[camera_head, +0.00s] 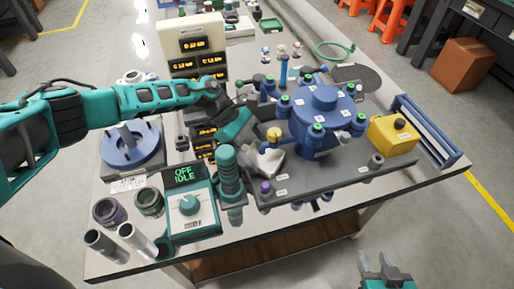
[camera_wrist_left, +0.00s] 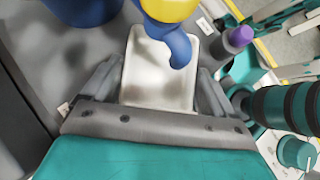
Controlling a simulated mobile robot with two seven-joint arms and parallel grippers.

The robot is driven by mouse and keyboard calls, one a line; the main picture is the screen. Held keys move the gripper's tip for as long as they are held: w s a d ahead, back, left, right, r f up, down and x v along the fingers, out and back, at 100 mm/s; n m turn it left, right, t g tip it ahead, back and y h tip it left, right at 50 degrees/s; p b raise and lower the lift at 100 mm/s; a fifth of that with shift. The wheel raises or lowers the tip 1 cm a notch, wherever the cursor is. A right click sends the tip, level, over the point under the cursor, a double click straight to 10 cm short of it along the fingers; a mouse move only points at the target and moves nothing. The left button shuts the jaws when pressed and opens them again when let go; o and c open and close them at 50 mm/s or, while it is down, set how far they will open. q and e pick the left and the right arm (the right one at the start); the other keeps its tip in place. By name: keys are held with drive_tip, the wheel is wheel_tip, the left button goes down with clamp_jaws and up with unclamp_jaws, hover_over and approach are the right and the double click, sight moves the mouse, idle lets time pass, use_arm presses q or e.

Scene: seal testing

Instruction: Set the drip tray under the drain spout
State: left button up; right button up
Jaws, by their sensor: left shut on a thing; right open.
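The pale drip tray (camera_head: 270,163) is between the fingers of my left gripper (camera_head: 255,148), at the near left side of the blue vessel (camera_head: 322,120). In the left wrist view the tray (camera_wrist_left: 145,75) lies between the two grey fingers of my left gripper (camera_wrist_left: 155,95). The blue drain spout (camera_wrist_left: 180,50), under a yellow cap (camera_wrist_left: 170,8), curves down and overlaps the tray's upper right part in that view. The gap between spout and tray cannot be judged. My right gripper (camera_head: 384,268) is open and empty, beyond the table's front edge.
A teal ribbed cylinder (camera_head: 229,170) and a purple-capped bottle (camera_head: 265,188) stand close to the tray. A teal meter reading OFF IDLE (camera_head: 190,205) is left of them. A yellow box (camera_head: 393,134) is right of the vessel. The front right table strip is clear.

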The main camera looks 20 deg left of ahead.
use_arm(q)
drive_tip(key=o, duration=0.9)
drive_tip(key=v, duration=1.2)
drive_tip(key=shift+b, duration=0.35)
